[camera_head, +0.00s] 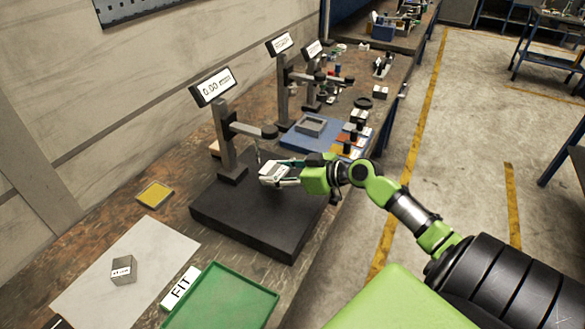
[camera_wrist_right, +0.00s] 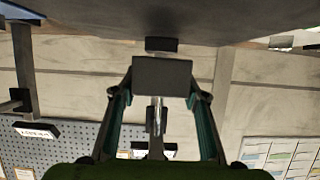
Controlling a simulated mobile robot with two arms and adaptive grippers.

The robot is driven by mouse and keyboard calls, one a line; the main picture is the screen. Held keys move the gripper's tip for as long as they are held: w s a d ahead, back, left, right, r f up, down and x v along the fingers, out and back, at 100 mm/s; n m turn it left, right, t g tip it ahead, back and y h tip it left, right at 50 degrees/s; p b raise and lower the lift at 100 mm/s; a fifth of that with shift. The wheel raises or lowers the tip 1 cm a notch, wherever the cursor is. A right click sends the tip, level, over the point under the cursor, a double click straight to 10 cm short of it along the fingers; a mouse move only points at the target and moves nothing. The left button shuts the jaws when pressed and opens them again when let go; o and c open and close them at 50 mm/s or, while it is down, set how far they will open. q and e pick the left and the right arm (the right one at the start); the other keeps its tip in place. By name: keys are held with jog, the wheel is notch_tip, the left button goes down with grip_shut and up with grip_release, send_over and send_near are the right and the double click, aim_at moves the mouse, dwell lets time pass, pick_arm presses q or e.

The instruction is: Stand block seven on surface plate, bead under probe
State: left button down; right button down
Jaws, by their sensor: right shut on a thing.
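My right gripper (camera_head: 285,173) is shut on a small grey block (camera_head: 270,176) above the black surface plate (camera_head: 240,222). The block has a light marked face that I cannot read. In the right wrist view the block (camera_wrist_right: 162,75) sits between the fingertips, near the plate's dark surface at the top. I cannot tell whether it touches the plate. The thin probe (camera_head: 257,153) hangs from the gauge stand (camera_head: 226,140), just left of the block. Any bead is too small to make out. My left gripper is out of view.
Another marked block (camera_head: 123,270) sits on a white sheet (camera_head: 80,296). A green tray (camera_head: 240,285) and a FIT sign (camera_head: 180,287) lie in front of the plate. A yellow pad (camera_head: 154,194) lies to the left. More stands and a blue tray (camera_head: 300,140) are behind.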

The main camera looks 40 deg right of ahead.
aim_at(265, 166)
jog(key=w, duration=0.1)
jog(key=w+a, duration=0.1)
jog(key=w+p, duration=0.1)
jog(key=shift+w+a+r, duration=0.2)
jog(key=shift+w+r, duration=0.1)
jog(key=shift+r, duration=0.05)
notch_tip(265, 166, down, 2)
jog(key=shift+f, duration=0.1)
jog(key=shift+f+p, duration=0.4)
jog(key=shift+f, duration=0.3)
jog(key=shift+f+b, duration=0.25)
jog(key=shift+b, duration=0.2)
jog(key=shift+s+f, duration=0.1)
jog(key=shift+a+f+b, duration=0.1)
jog(key=shift+f+b, duration=0.1)
jog(key=shift+b, duration=0.15)
